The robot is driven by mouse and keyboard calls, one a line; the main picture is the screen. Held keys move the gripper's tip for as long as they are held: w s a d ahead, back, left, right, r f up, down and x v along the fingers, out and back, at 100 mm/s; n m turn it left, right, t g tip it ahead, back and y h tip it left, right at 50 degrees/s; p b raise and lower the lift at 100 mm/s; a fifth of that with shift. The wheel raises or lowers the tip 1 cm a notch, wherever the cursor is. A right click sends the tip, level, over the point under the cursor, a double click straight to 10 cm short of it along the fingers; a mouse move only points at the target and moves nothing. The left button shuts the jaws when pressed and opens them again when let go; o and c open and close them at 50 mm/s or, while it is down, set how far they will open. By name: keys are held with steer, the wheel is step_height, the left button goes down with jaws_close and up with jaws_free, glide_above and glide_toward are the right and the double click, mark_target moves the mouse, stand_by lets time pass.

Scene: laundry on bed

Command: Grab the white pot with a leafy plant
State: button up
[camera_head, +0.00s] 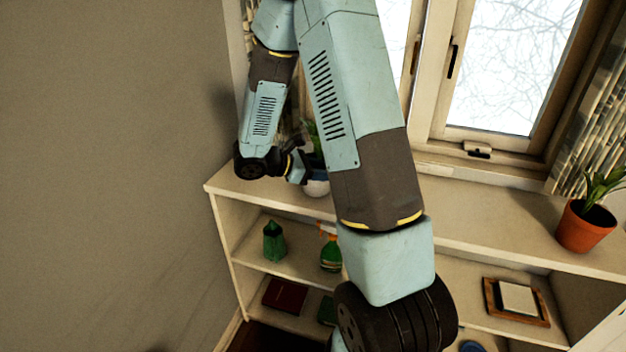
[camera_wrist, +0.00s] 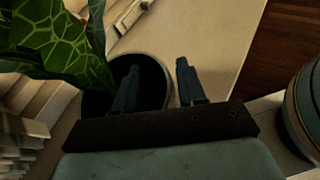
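The white pot (camera_head: 318,188) stands on the shelf top near its left end in the head view, partly hidden by my arm. Its green plant (camera_head: 312,132) shows just above. In the wrist view the leafy plant (camera_wrist: 60,45) fills the upper left, and the pot (camera_wrist: 153,61) shows as a round rim with a dark inside. My gripper (camera_wrist: 158,67) is open at the pot, also seen in the head view (camera_head: 300,168). One finger appears over the pot's dark inside, the other just outside its rim. Whether either finger touches the pot cannot be told.
The shelf unit (camera_head: 470,232) stands under a window (camera_head: 505,65). An orange pot with a plant (camera_head: 585,225) is on its right. Lower shelves hold a green object (camera_head: 273,240), a spray bottle (camera_head: 330,252) and a framed item (camera_head: 517,300). A wall (camera_head: 110,150) rises at left.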

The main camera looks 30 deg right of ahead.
jaws_close()
stand_by(1.1)
